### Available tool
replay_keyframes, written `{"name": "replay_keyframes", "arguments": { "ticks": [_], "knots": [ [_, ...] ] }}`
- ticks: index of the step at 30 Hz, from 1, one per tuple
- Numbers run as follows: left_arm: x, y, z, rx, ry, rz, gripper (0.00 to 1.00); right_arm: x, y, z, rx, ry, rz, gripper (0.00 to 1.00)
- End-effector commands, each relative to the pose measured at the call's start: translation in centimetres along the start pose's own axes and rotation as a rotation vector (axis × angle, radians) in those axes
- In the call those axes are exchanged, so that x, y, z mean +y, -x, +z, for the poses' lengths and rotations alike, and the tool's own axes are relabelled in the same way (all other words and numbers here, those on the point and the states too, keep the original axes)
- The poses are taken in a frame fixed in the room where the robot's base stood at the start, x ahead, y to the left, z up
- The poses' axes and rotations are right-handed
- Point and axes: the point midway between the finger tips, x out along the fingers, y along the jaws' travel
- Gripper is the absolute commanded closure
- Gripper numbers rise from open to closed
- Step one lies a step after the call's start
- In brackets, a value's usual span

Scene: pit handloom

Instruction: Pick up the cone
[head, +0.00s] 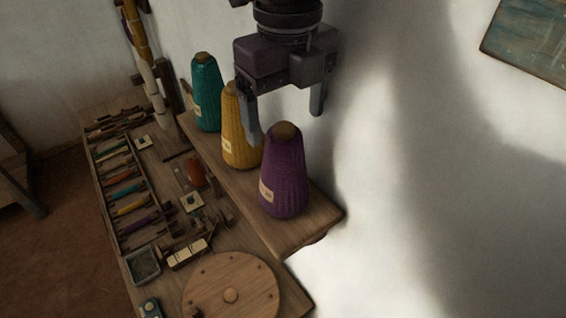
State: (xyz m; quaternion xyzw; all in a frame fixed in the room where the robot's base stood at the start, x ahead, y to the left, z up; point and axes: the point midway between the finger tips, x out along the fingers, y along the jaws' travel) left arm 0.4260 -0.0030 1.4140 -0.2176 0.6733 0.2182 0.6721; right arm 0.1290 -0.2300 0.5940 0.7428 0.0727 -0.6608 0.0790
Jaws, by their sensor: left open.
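Three yarn cones stand upright in a row on a narrow wooden shelf (322,213). The purple cone (284,178) is nearest, at the shelf's near end. The yellow cone (236,130) is in the middle, and the teal cone (206,95) is farthest back. My left gripper (284,128) comes down from the top of the view, fingers pointing down, open and empty. In the picture its fingertips lie either side of the top of the purple cone. One finger partly covers the yellow cone. Whether either finger touches a cone, I cannot tell. My right gripper is not in view.
The table below holds a wooden tray (98,172) of coloured shuttles, a round wooden disc (230,297), a small grey dish (143,264) and small tools. A pale wall rises close on the right, with a hanging picture (530,40).

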Motion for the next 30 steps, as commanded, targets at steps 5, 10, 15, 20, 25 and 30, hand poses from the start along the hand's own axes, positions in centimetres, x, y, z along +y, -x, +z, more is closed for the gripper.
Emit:
{"name": "replay_keyframes", "arguments": {
  "ticks": [5, 10, 15, 20, 25, 30],
  "knots": [
    [0.1, -2.0, 0.1, 0.003, 0.0, 0.002, 0.16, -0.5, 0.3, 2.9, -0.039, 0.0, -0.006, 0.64],
    [0.4, -4.2, 0.4, 0.005, 0.0, 0.004, 0.16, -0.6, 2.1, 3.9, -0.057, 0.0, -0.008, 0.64],
    [0.3, -6.3, 0.4, 0.002, 0.001, 0.001, 0.16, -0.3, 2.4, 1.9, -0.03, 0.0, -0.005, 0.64],
    [0.2, -6.8, 0.4, 0.002, 0.002, -0.002, 0.16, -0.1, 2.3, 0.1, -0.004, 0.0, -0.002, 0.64],
    [0.2, -6.8, 0.4, 0.002, 0.002, -0.001, 0.24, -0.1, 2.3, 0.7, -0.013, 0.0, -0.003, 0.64],
    [0.2, -6.8, 0.4, 0.002, 0.002, -0.001, 0.46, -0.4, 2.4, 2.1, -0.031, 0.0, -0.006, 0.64]
  ]
}}
